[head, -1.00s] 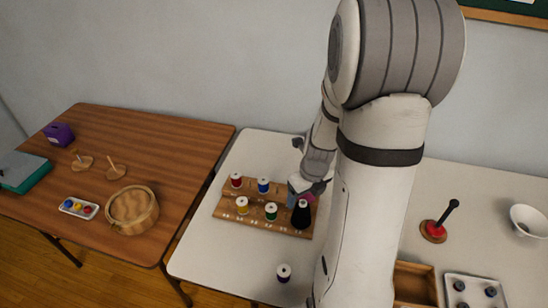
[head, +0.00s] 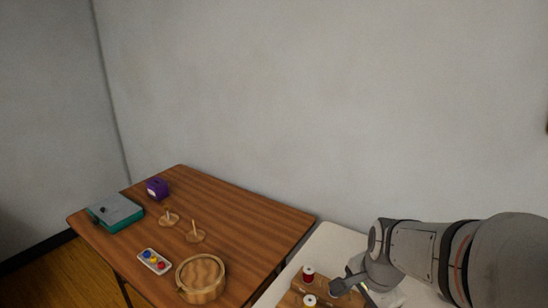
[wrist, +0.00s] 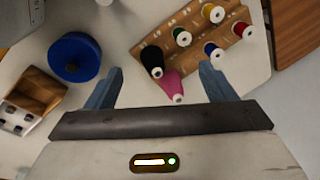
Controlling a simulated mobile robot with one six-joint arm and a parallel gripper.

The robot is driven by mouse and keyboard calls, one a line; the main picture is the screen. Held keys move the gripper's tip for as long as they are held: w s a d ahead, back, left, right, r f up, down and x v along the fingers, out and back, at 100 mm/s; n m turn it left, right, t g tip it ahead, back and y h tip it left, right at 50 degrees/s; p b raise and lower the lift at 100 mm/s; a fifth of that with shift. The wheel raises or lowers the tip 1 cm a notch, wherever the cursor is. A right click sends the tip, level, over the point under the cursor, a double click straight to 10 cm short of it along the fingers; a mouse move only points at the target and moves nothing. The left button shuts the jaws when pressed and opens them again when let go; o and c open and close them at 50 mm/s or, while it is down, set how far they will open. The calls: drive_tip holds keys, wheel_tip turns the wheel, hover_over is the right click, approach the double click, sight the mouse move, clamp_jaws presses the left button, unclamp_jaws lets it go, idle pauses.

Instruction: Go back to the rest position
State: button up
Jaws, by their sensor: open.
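My gripper (wrist: 158,85) is open in the wrist view, its two blue-grey fingers spread apart with nothing held between them. Beyond the fingertips are a black spool (wrist: 152,60) and a pink spool (wrist: 171,85) at the near end of the wooden spool rack (wrist: 192,55). In the head view my arm comes in at the lower right, with my gripper (head: 347,287) over the white table (head: 325,245). There it partly covers the rack (head: 291,300), where a red spool (head: 308,274) shows.
In the wrist view, a blue round object (wrist: 68,58), a wooden box (wrist: 38,90) and a tray (wrist: 18,120) lie left. In the head view, the brown table (head: 240,220) holds a round wooden box (head: 182,292), paint tray (head: 154,261), purple box (head: 157,187) and teal case (head: 117,217).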

drive_tip(key=s+a+r+n, duration=0.3)
drive_tip(key=s+r+n, duration=0.2)
drive_tip(key=n, duration=0.8)
drive_tip(key=shift+s, duration=0.65)
drive_tip(key=shift+a, duration=0.1)
